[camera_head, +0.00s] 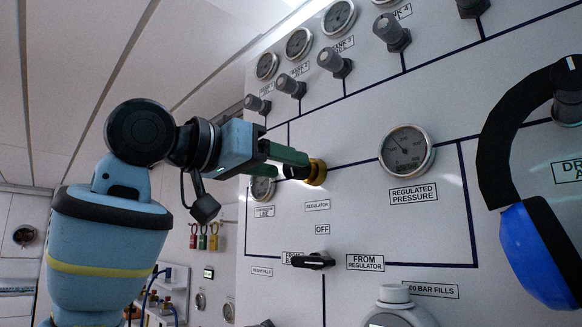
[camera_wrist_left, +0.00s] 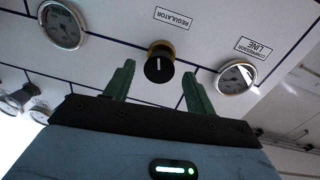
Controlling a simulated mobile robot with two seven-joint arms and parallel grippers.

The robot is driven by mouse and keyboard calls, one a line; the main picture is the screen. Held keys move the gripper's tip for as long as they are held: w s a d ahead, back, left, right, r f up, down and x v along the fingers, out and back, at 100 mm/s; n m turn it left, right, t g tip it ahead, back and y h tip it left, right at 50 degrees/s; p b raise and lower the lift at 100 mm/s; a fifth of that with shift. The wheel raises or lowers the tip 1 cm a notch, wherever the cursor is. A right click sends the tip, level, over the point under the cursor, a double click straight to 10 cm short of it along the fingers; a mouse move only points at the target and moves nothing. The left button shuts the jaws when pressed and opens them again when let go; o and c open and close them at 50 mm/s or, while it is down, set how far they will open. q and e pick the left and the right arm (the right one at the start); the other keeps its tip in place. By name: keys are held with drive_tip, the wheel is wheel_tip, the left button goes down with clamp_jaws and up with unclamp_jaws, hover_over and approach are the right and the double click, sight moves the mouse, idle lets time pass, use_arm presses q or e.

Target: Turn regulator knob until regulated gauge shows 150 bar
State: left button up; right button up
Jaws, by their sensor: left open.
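The regulator knob (camera_head: 317,172) sits on the white panel, with a brass collar partly hidden by my left gripper in the head view. In the left wrist view the black knob (camera_wrist_left: 159,68) shows a white mark on its face. My left gripper (camera_head: 297,163) is open, its green fingers at the knob; in the wrist view they stand apart on either side of it. I cannot tell whether they touch it. The regulated pressure gauge (camera_head: 406,152) is right of the knob, its needle pointing up-left; the reading is too small to tell. My right gripper is not in view.
Below the knob is a black selector handle (camera_head: 313,261). Grey knobs (camera_head: 335,62) and small gauges line the panel's top. A black band with a blue cup (camera_head: 543,250) hangs at the right.

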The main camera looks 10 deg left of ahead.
use_arm(q)
drive_tip(key=shift+v, duration=2.25)
drive_tip(key=shift+f, duration=0.1)
idle(0.9)
